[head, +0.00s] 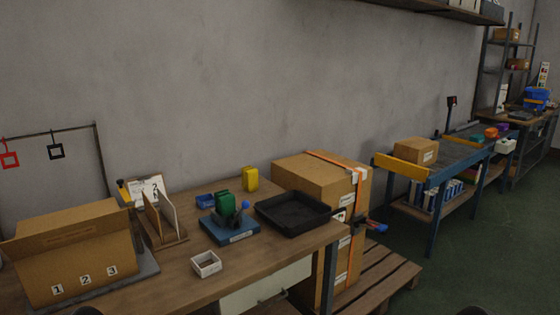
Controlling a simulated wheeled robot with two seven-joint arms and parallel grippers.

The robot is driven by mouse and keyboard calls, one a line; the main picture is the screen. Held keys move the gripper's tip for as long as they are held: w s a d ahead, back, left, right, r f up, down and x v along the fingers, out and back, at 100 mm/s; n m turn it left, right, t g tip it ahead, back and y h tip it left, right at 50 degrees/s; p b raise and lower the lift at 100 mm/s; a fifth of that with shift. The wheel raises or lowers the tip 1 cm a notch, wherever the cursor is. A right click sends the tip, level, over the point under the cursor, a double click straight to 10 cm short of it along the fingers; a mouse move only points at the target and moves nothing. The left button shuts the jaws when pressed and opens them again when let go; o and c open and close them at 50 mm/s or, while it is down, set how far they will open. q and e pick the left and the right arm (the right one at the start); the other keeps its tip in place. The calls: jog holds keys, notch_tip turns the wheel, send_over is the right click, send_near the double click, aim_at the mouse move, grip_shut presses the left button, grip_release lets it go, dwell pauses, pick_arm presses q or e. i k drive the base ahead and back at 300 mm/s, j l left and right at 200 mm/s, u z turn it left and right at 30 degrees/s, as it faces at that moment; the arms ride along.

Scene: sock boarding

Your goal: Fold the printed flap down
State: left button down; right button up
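A brown cardboard carton (85,272) stands at the left end of the workbench, with labels 1, 2 and 3 low on its front. A long upper panel (75,232) of the carton, with a faint line of print, lies along its top and slopes. A flap edge sticks out past the carton's left side. I cannot tell how the panels join or which is the printed flap. Neither gripper shows. Only dark rounded shapes, likely parts of my arms, show at the bottom edge, apart from the carton.
On the workbench (180,280) are a wooden rack (166,240) with upright boards, a small white box (206,264), a blue fixture with a green block (223,205), a yellow block (250,179) and a black tray (292,211). Stacked cartons (310,178) stand right.

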aim_at(19, 248)
jog(key=u, duration=1.3)
jog(key=k+u, duration=0.15)
jog(key=u, duration=0.15)
